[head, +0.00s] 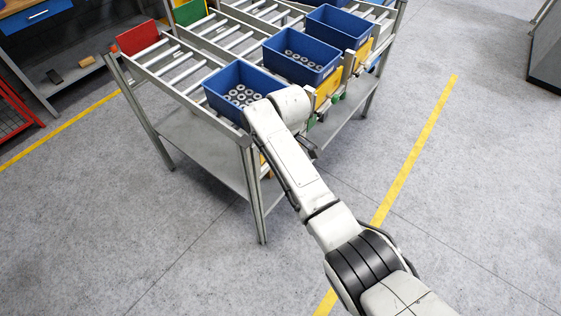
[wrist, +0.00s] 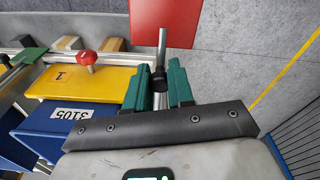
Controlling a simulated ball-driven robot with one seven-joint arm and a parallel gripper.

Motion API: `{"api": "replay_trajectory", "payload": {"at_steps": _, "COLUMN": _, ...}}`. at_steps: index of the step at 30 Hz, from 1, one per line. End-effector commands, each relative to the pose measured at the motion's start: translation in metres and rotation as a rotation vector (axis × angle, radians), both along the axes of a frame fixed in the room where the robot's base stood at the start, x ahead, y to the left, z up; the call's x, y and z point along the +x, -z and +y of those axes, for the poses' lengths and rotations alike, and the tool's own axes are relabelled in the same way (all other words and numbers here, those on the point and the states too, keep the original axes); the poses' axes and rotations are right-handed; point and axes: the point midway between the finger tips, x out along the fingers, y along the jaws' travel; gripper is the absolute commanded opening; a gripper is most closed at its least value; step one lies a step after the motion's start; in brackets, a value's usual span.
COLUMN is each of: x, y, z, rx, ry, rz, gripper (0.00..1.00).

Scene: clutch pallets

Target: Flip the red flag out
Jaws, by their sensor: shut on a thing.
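The red flag (wrist: 168,20) is a flat red plate at the top of the wrist view, on a metal rod with a dark collar that runs down between my fingers. My gripper (wrist: 158,76), with green fingers, is shut on the red flag's rod, just below the plate. A yellow plate marked 1 (wrist: 85,84) with a red knob (wrist: 86,58) is to its left. In the head view my own arm hides the red flag and my gripper, at the near right side of the roller rack.
The roller rack (head: 256,190) carries blue bins (head: 222,92) of metal rings, with yellow plates (head: 328,86) on its right side. A red panel (head: 137,38) stands at its far left end. A blue bin labelled 3105 (wrist: 40,132) is close left of my gripper. Grey floor right of the rack is clear.

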Motion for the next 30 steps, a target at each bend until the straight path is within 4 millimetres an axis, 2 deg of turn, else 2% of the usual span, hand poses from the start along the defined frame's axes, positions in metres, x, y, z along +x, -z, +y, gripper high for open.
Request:
{"api": "replay_trajectory", "payload": {"at_steps": 1, "x": 0.0037, "y": -0.0063, "z": 0.0023, "rx": 0.006, "ry": -0.001, "rz": -0.011, "gripper": 0.0}}
{"api": "replay_trajectory", "payload": {"at_steps": 14, "x": 0.006, "y": -0.0091, "z": 0.0041, "rx": 0.01, "ry": -0.003, "rz": -0.019, "gripper": 0.0}}
{"api": "replay_trajectory", "payload": {"at_steps": 15, "x": 0.006, "y": -0.0092, "z": 0.0042, "rx": 0.01, "ry": -0.003, "rz": -0.019, "gripper": 0.23}}
{"api": "replay_trajectory", "payload": {"at_steps": 21, "x": 0.0047, "y": -0.0071, "z": 0.0034, "rx": 0.008, "ry": -0.002, "rz": -0.015, "gripper": 0.42}}
{"api": "replay_trajectory", "payload": {"at_steps": 23, "x": 0.0043, "y": -0.0065, "z": 0.003, "rx": 0.007, "ry": -0.002, "rz": -0.013, "gripper": 0.48}}
{"api": "replay_trajectory", "payload": {"at_steps": 30, "x": 0.0032, "y": -0.0055, "z": 0.0023, "rx": 0.006, "ry": -0.002, "rz": -0.009, "gripper": 0.48}}
